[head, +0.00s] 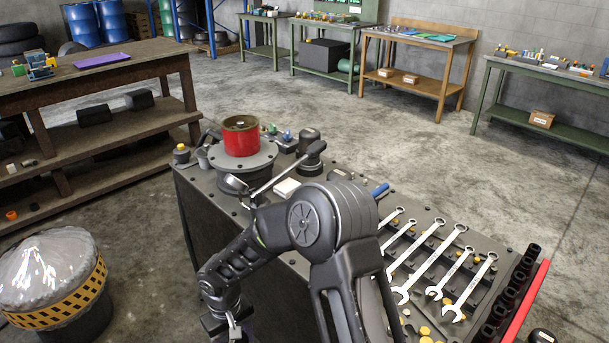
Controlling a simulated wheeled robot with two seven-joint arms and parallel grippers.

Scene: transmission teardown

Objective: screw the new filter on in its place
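A red cylinder with a brownish, recessed top (241,140), which looks like the filter, stands upright on a round grey bolted flange (246,161) at the far left of the workbench. I cannot tell whether it is seated or threaded there. No gripper is at it. One arm of mine, apparently the right, rises from the bottom middle and bends down to the left. Its gripper end (232,328) hangs at the bottom edge, in front of the bench, partly cut off; its fingers are not clear. My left gripper is not in view.
The workbench (440,213) carries several wrenches (432,262), dark sockets (508,295) and a red bar (526,302). A dark device with a grey lever (285,176) stands right of the flange. A wooden shelf bench (100,65) is at left, beside a wrapped drum (55,275).

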